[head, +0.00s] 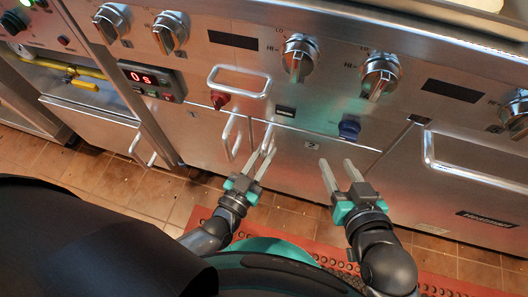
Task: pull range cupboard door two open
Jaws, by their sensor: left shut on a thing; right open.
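The range front has steel cupboard doors below the knob panel. A vertical bar handle (230,138) stands on the left door, just left of my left gripper. My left gripper (265,156) is shut on the neighbouring vertical handle (268,134) of the right cupboard door (296,150); the fingers hide part of that handle. The right door looks flush or nearly flush with the front; I cannot tell whether there is a small gap. My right gripper (336,166) is open and empty in front of the right door, to the right of the handles.
Several knobs (300,58) line the panel above. A horizontal handle (240,80), a red knob (219,99) and a blue knob (349,129) are above the doors. A large oven-type door with a handle (475,178) is at right. A red mat (330,258) lies on the tiled floor.

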